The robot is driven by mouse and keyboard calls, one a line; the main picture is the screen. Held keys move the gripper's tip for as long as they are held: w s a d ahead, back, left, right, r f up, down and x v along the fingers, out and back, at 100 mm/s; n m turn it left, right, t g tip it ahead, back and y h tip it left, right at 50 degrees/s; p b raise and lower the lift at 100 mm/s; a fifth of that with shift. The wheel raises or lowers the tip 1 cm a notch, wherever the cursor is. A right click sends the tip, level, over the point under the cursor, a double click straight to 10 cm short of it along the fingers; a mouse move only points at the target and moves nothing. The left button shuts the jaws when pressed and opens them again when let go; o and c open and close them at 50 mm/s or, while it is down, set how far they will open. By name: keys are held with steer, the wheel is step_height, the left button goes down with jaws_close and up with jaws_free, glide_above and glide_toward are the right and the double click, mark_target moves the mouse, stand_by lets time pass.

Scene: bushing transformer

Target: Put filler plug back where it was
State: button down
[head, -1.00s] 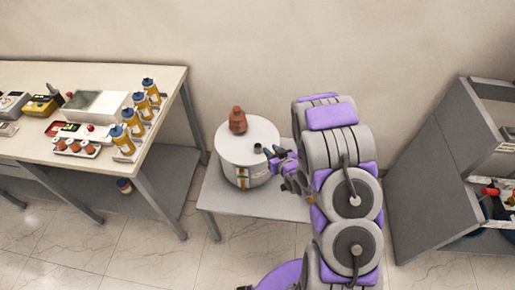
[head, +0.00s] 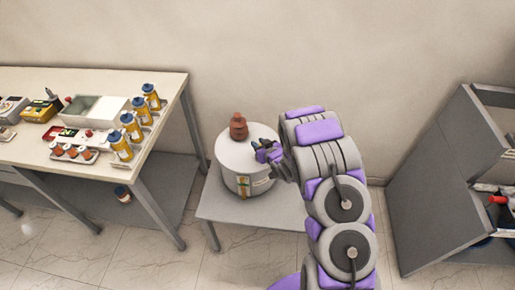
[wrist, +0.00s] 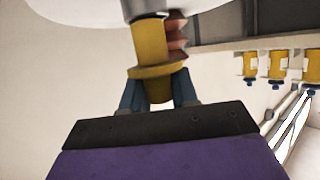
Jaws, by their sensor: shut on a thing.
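The white cylindrical transformer tank (head: 240,178) stands on a low grey table, with a brown ribbed bushing (head: 238,127) on its lid. My gripper (head: 264,150) is over the right part of the lid, at the dark filler neck, which it mostly hides. The wrist view is upside down. There my gripper (wrist: 157,92) has its blue fingers shut on the yellow flanged filler plug (wrist: 151,50).
A workbench (head: 165,80) on the left carries yellow bottles (head: 150,97), a grey-white tray (head: 98,108) and small parts. The low table (head: 280,212) is clear in front of the tank. A grey cabinet (head: 440,190) stands at the right.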

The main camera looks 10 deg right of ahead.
steer(key=shift+r+x, duration=0.25)
steer(key=shift+x, duration=0.8)
step_height(320, 180, down, 4)
steer(key=shift+r+b, duration=0.2)
steer(key=shift+b, duration=0.5)
steer(key=shift+d+r, duration=0.1)
steer(key=c, duration=0.9)
jaws_free()
steer(key=shift+o, duration=0.2)
